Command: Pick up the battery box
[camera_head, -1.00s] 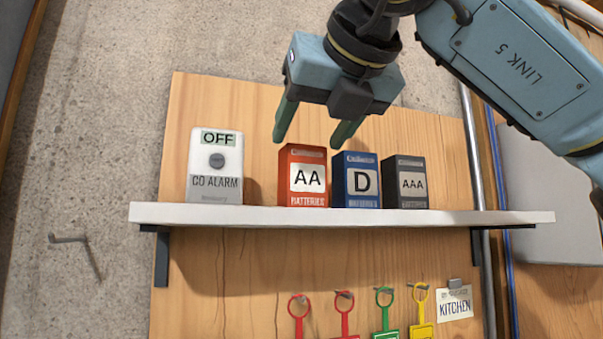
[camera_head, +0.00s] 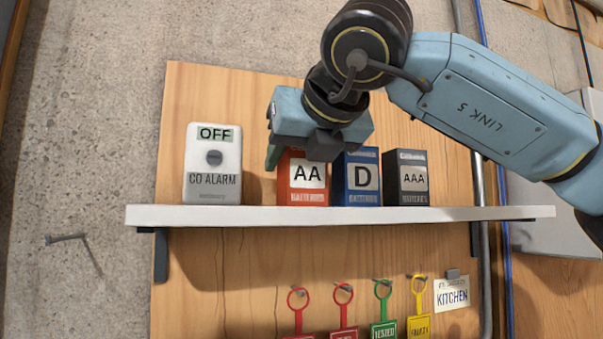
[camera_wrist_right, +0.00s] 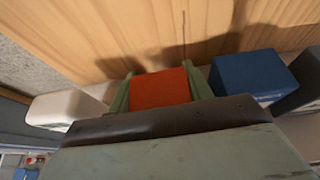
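Three battery boxes stand on the white shelf (camera_head: 350,216): a red AA box (camera_head: 308,192), a blue D box (camera_head: 362,184) and a dark AAA box (camera_head: 407,180). My right gripper (camera_head: 292,160) is over the red AA box from above and hides its top in the head view. One green finger shows at the box's left side; the other is hidden there. In the right wrist view the red box (camera_wrist_right: 160,89) sits between the two fingers, with very little room at its sides. The fingers look open around it; a firm grip does not show. My left gripper is not in view.
A white CO alarm (camera_head: 213,170) reading OFF stands left on the shelf. The blue D box is close beside the right finger. Several coloured key tags hang below the shelf, with a KITCHEN tag (camera_head: 452,294) at right. A wooden panel is behind.

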